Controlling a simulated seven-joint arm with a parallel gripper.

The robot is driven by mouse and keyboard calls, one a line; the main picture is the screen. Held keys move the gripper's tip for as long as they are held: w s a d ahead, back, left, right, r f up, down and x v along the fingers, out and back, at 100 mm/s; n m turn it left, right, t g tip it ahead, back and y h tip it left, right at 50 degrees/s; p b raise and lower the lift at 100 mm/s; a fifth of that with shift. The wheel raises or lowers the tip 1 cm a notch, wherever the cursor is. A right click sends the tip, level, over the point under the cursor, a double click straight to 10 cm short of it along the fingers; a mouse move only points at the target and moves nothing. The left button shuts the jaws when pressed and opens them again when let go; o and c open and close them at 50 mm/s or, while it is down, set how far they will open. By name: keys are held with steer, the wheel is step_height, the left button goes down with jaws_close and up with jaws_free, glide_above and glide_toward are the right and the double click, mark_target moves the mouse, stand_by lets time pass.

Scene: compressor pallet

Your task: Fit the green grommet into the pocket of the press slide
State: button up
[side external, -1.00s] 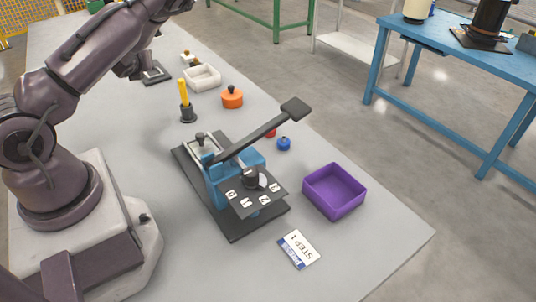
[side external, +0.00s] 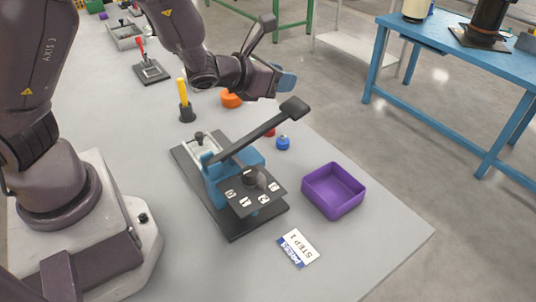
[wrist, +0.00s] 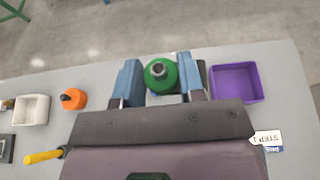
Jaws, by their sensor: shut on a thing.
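The green grommet (wrist: 160,77), a round piece with a grey-tipped centre, is held between the two blue fingers of my gripper (wrist: 158,88) in the wrist view. In the side view my gripper (side external: 286,82) is raised above the table, behind the press and higher than its lever; the grommet cannot be made out there. The press (side external: 222,185) has a blue body, a dark base and a long black lever (side external: 262,133) slanting up to the right. Its pale slide (side external: 203,146) with a dark knob lies at the back left; I cannot make out its pocket clearly.
A purple bin (side external: 334,191) stands right of the press, with a STEP 1 card (side external: 297,248) in front. A blue knobbed piece (side external: 283,143), an orange piece (side external: 231,99) and a yellow-handled tool (side external: 185,101) stand around it.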

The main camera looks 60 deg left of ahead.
steer(key=shift+d, duration=0.4)
